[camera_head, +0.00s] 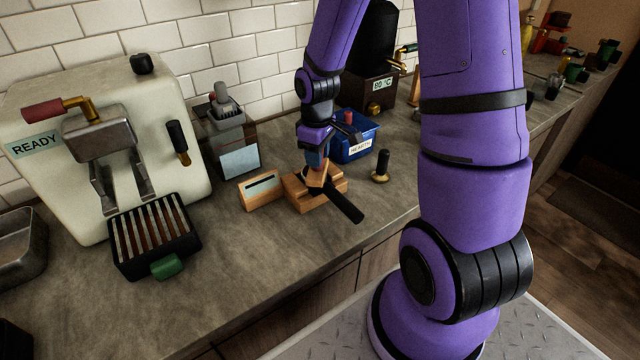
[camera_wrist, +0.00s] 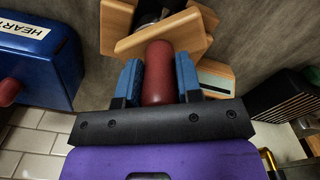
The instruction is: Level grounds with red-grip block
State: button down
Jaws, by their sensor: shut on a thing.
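My gripper (camera_head: 316,160) points down over a wooden stand (camera_head: 300,202) on the counter. In the wrist view, its blue fingers (camera_wrist: 158,80) are shut on the red grip (camera_wrist: 158,72) of the block, one finger on each side. The stand also shows beyond the grip in the wrist view (camera_wrist: 118,24). A black handle (camera_head: 345,202) sticks out of the stand toward the front right. The block's lower end is mostly hidden, and I cannot tell whether it touches the grounds. The grounds are not visible.
A blue bin (camera_head: 356,150) with a white label stands close behind the stand. A wooden framed piece (camera_head: 260,190) is left of it and a black-knobbed tamper (camera_head: 380,168) right. The espresso machine (camera_head: 100,110) and grinder (camera_head: 228,135) are further left.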

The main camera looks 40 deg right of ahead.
jog(key=shift+w, duration=1.5)
jog(key=shift+s, duration=0.2)
jog(key=shift+s+f, duration=0.1)
jog(key=shift+s, duration=1.3)
jog(key=shift+r, duration=3.05)
jog(key=shift+w, duration=0.1)
